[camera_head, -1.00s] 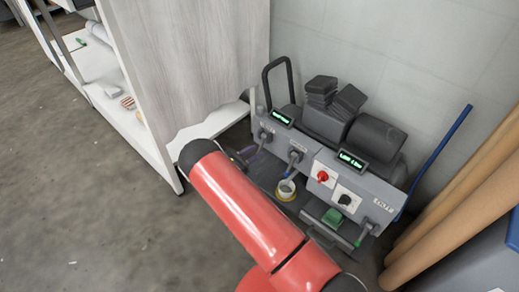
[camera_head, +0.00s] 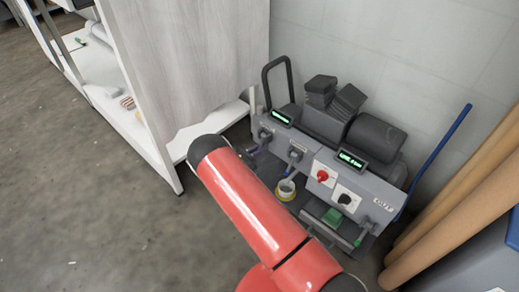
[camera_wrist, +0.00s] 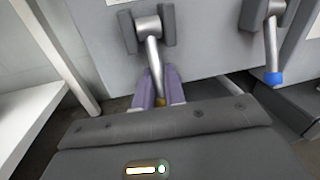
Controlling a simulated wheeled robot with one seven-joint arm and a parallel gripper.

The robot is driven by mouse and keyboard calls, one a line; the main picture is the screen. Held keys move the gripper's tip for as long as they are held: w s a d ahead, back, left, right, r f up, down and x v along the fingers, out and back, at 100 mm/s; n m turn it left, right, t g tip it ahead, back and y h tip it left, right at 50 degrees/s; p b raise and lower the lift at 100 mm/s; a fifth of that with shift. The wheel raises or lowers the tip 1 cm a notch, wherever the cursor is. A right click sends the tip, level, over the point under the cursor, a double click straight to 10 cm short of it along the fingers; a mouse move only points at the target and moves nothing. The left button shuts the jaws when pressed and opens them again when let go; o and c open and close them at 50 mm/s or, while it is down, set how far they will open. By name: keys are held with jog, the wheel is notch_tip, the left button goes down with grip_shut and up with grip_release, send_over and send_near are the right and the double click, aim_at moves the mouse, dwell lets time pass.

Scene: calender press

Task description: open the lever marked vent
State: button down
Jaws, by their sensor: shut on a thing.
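In the head view the same lever (camera_head: 265,135) seems to be the leftmost one on the press, and my arm hides most of the gripper. No marking reading vent can be made out, so I cannot tell from lettering which lever it is.
A second lever (camera_wrist: 271,50) with a blue tip hangs to the right. The press front also has a red knob (camera_head: 322,176), a black knob (camera_head: 345,199) and an OUT label (camera_head: 383,205). A white shelf unit (camera_head: 190,70) stands close on the left; brown rolls (camera_head: 455,205) stand right.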

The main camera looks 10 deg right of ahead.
jog(key=y+p, duration=0.1)
jog(key=a+r+g+y+p, duration=0.1)
jog(key=shift+s+r+y+p, duration=0.25)
jog(key=shift+s+y+p, duration=0.05)
jog(key=shift+p, duration=0.1)
jog(key=g+y+p, duration=0.1)
jog(key=r+g+y+p, duration=0.1)
jog(key=y+p, duration=0.1)
jog(key=shift+s+a+r+n, duration=0.2)
jog(key=shift+s+a+n, duration=0.15)
jog(key=shift+a+n, duration=0.05)
jog(key=shift+s+a+r+n+g+y+p, duration=0.1)
jog(key=shift+r+g+y+p, duration=0.35)
jog(key=shift+y+p, duration=0.35)
jog(key=shift+s+a+r+n+g+y+p, duration=0.1)
jog(key=shift+r+g+y+p, duration=0.15)
jog(key=shift+g+y+p, duration=0.55)
jog(key=shift+a+r+n+g+y+p, duration=0.1)
jog(key=shift+r+g+y+p, duration=0.2)
jog(key=shift+y+p, duration=0.5)
jog(key=shift+p, duration=0.3)
jog(key=c, duration=1.5)
grip_release()
jog(key=shift+r, duration=0.1)
